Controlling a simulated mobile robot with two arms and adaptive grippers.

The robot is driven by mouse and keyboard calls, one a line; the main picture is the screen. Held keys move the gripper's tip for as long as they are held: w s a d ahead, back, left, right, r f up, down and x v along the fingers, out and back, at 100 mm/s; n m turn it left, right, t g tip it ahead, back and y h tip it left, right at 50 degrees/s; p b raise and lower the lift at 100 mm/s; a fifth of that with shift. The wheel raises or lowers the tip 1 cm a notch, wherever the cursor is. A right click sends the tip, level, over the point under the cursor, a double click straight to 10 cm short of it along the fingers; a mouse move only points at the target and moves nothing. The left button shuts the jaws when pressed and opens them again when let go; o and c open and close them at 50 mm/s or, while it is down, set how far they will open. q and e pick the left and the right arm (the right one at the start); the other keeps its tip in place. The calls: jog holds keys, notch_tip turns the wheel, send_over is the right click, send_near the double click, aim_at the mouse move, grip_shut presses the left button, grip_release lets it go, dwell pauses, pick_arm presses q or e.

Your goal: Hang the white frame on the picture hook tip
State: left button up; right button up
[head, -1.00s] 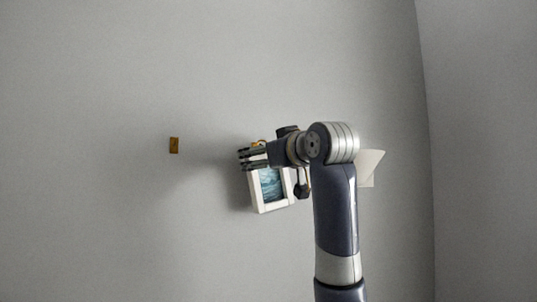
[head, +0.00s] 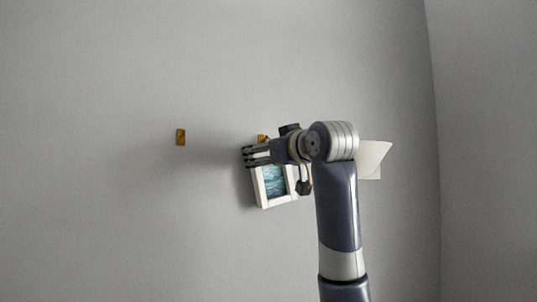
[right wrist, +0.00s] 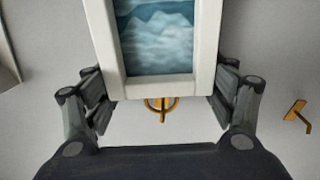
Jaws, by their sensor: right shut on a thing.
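The white frame (head: 259,189) with a blue-and-white sea picture hangs tilted from my right gripper (head: 250,155) in the head view, close to the wall. In the right wrist view the fingers of the right gripper (right wrist: 160,92) are shut on the two sides of the white frame (right wrist: 112,62). A gold picture hook (head: 262,138) shows just above the gripper, partly hidden by it. In the wrist view gold ring-like metal (right wrist: 160,105) shows at the frame's edge; I cannot tell whether ring and hook touch. My left gripper is not in view.
A second gold hook (head: 181,137) is on the wall to the left, also seen in the wrist view (right wrist: 297,115). A white flat-sided object (head: 374,158) is on the wall right of my arm. The wall between is bare.

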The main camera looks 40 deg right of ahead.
jog(key=o, duration=1.6)
jog(key=shift+s, duration=0.1)
jog(key=v, duration=0.8)
